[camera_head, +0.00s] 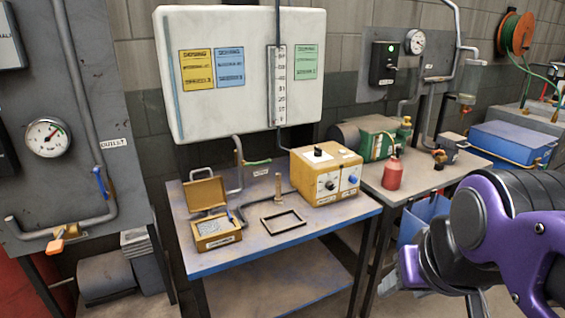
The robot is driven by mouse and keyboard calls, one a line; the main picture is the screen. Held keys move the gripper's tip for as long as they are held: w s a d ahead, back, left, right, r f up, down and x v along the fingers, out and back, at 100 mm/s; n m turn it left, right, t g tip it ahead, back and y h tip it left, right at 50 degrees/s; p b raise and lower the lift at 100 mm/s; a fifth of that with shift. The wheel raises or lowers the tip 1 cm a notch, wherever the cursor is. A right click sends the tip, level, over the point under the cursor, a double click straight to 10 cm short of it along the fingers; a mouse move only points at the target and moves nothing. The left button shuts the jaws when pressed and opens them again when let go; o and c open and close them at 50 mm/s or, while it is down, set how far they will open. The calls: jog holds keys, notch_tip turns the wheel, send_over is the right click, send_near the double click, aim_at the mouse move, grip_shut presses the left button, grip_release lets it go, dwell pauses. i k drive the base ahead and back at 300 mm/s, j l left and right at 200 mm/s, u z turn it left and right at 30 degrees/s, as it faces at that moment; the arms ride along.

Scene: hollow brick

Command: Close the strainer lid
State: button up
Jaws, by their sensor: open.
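The strainer is a small yellow-brown box (217,243) near the front left of the blue-edged table. Its lid (205,194) stands raised at the back of the box, so the box is open. A light grey mesh-like surface shows inside. My gripper (478,303) is only partly in view at the lower right, beside my purple and black arm. It is far to the right of the strainer and touches nothing that I can see. Its fingertips are partly hidden or cut off by the frame's bottom edge.
The blue-edged table (330,222) also bears a dark rectangular frame (283,220), an upright brass rod (278,187) and a yellow control box (325,175). A pipe with a green handle (256,162) rises behind the strainer. A red bottle (392,172) stands on the table to the right.

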aim_at(200, 195)
jog(key=j+u, duration=0.2)
jog(key=j, duration=0.2)
jog(key=i+j+u, duration=0.15)
jog(key=j, duration=0.3)
jog(key=i+j+u, duration=0.2)
jog(key=j, duration=0.2)
jog(key=i+l+u, duration=0.1)
jog(key=i, duration=0.4)
jog(key=k+l+z, duration=0.15)
jog(key=k+j+z, duration=0.1)
jog(key=j+z, duration=0.2)
jog(key=j, duration=0.5)
jog(key=i+l+u, duration=0.2)
jog(key=l+u, duration=0.2)
jog(key=l, duration=0.15)
